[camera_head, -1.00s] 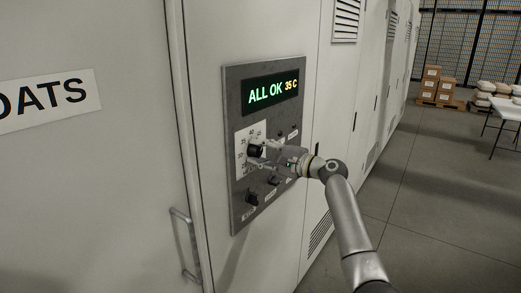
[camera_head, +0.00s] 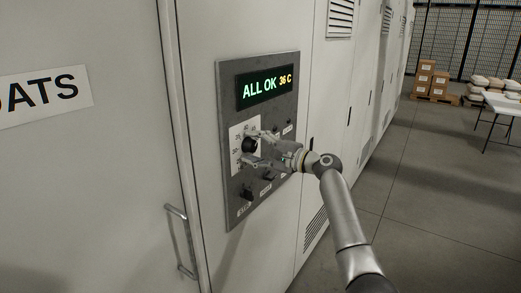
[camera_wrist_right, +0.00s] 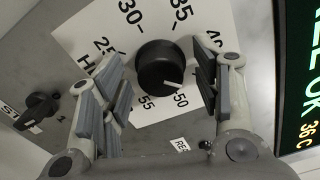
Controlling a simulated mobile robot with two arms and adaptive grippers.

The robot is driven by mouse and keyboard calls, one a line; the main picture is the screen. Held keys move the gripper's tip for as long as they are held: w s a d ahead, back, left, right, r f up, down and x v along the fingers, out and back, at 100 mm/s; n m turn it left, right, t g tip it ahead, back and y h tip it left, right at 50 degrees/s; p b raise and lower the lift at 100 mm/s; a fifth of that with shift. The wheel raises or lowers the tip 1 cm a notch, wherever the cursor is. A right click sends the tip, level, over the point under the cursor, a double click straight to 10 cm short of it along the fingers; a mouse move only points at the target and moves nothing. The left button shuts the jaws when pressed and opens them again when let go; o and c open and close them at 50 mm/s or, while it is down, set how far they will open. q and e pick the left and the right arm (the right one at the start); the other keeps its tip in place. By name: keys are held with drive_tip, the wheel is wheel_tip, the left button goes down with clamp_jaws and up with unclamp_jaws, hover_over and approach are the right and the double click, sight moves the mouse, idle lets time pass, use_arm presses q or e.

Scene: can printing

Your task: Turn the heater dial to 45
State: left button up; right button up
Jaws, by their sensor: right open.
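The heater dial (camera_head: 249,146) is a round black knob on a white scale plate (camera_head: 236,133) in the grey panel. In the right wrist view the dial (camera_wrist_right: 160,67) has a white pointer mark aimed at about 50. The printed 25, 30, 35, 50 and 55 show there; 40 is partly covered and 45 is hidden behind a finger. My right gripper (camera_head: 259,148) is open in front of the dial. In the wrist view its fingers (camera_wrist_right: 160,84) stand on either side of the dial, with visible gaps. My left gripper is not in view.
The display (camera_head: 266,86) reads ALL OK, 36 C. Smaller black knobs, one a switch (camera_wrist_right: 38,108), sit on the panel near the dial. A cabinet handle (camera_head: 180,241) is at lower left. Open floor (camera_head: 430,190) lies to the right.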

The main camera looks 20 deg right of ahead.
drive_tip(key=v, duration=1.2)
drive_tip(key=shift+w+f, duration=0.1)
drive_tip(key=s+f+g+h+b, duration=0.1)
drive_tip(key=s+f+g+h, duration=0.15)
drive_tip(key=f, duration=1.75)
drive_tip(key=s+f+g+h+b, duration=0.15)
drive_tip(key=f+h, duration=0.25)
drive_tip(key=f, duration=1.6)
drive_tip(key=s+f+n+g+h+b, duration=0.1)
drive_tip(key=s+f, duration=0.3)
drive_tip(key=f, duration=0.4)
drive_tip(key=s+f+n+g+h+b, duration=0.1)
drive_tip(key=s+f+n+g, duration=0.1)
drive_tip(key=s+f, duration=0.45)
drive_tip(key=s+a+f+n+g+h+b, duration=0.25)
drive_tip(key=s+f+n, duration=0.35)
drive_tip(key=s+f, duration=1.6)
drive_tip(key=s+a+f+n+g, duration=0.1)
drive_tip(key=s+f+n, duration=0.1)
drive_tip(key=s, duration=0.6)
drive_tip(key=s+a+f+n+g, duration=0.1)
drive_tip(key=s+f+n, duration=0.1)
drive_tip(key=s, duration=0.6)
drive_tip(key=s+a+f+n+g+b, duration=0.1)
drive_tip(key=s+f+n, duration=0.2)
drive_tip(key=s, duration=0.5)
drive_tip(key=shift+s+a+f+g, duration=0.3)
drive_tip(key=shift+a+f+g, duration=0.1)
drive_tip(key=shift+f, duration=0.35)
